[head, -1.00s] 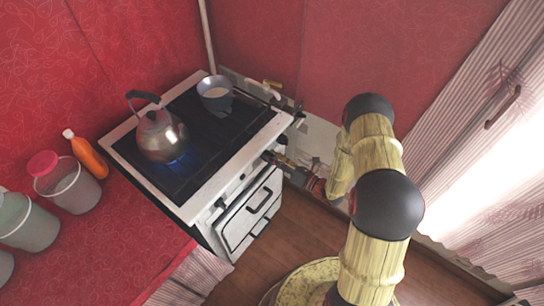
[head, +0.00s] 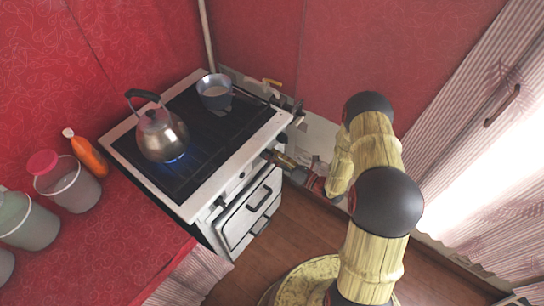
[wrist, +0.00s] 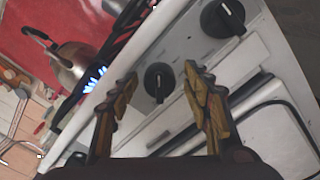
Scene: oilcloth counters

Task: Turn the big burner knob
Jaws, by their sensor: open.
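The white stove (head: 232,172) has black knobs on its front panel. In the wrist view one black knob (wrist: 158,82) with a white mark lies between my fingers, and a second black knob (wrist: 222,17) is up and to the right. The second looks larger, but I cannot tell how much of that is distance. My gripper (wrist: 160,76) is open, with a finger on each side of the first knob; no contact is visible.
A steel kettle (head: 162,135) stands over a blue flame. A grey pot (head: 215,92) sits at the back of the hob. The oven door (head: 250,208) with its handle is below the knobs. A red counter (head: 120,235) with tubs and an orange bottle (head: 89,156) is at left.

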